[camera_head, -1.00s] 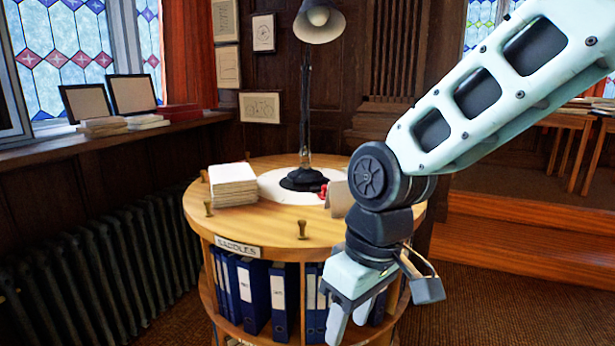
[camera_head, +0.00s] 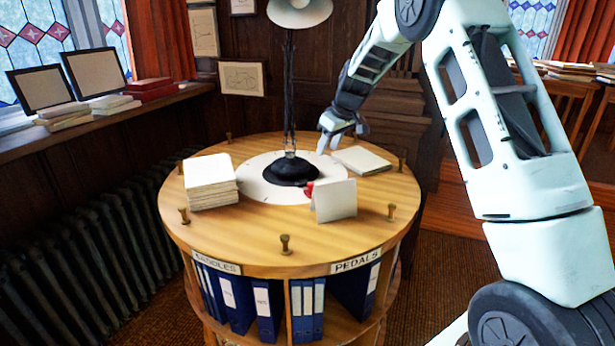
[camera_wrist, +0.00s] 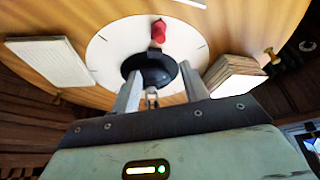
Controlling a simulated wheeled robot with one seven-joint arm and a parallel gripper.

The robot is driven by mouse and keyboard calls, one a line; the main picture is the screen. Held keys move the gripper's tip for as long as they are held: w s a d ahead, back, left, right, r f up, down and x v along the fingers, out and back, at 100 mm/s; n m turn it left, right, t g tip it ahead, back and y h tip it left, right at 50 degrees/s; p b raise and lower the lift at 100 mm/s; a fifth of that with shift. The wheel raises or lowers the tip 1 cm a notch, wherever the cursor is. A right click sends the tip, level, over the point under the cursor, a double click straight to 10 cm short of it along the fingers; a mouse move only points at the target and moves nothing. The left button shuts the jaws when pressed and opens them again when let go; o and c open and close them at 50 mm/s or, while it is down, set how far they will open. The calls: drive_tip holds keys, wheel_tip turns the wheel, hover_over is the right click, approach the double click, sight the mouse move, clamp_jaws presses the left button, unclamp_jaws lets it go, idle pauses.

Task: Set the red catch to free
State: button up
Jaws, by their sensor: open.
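The red catch (camera_head: 309,188) is small and sits by the front right of the black lamp base (camera_head: 291,171), on a round white plate (camera_head: 255,184) on the table. A folded white card (camera_head: 336,202) partly hides it in the head view. In the wrist view the red catch (camera_wrist: 158,31) shows whole, beyond the dark base, near the plate's far rim, where short dark marks are visible. My gripper (camera_head: 328,143) is open and empty, above the back right of the plate, behind the catch. Its fingers straddle the lamp base in the wrist view (camera_wrist: 160,72).
The lamp pole (camera_head: 290,95) rises left of my gripper. A paper stack (camera_head: 210,183) stands left, and a flat pad (camera_head: 361,160) lies right. Several brass pegs (camera_head: 285,245) line the rim of the round wooden table (camera_head: 240,235). The front tabletop is mostly clear.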

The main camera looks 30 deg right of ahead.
sight(312, 184)
drive_tip(key=p+x, duration=0.5)
drive_tip(key=x, duration=1)
drive_tip(key=shift+a+f, duration=0.1)
drive_tip(key=shift+f, duration=0.15)
drive_tip(key=shift+c, duration=0.4)
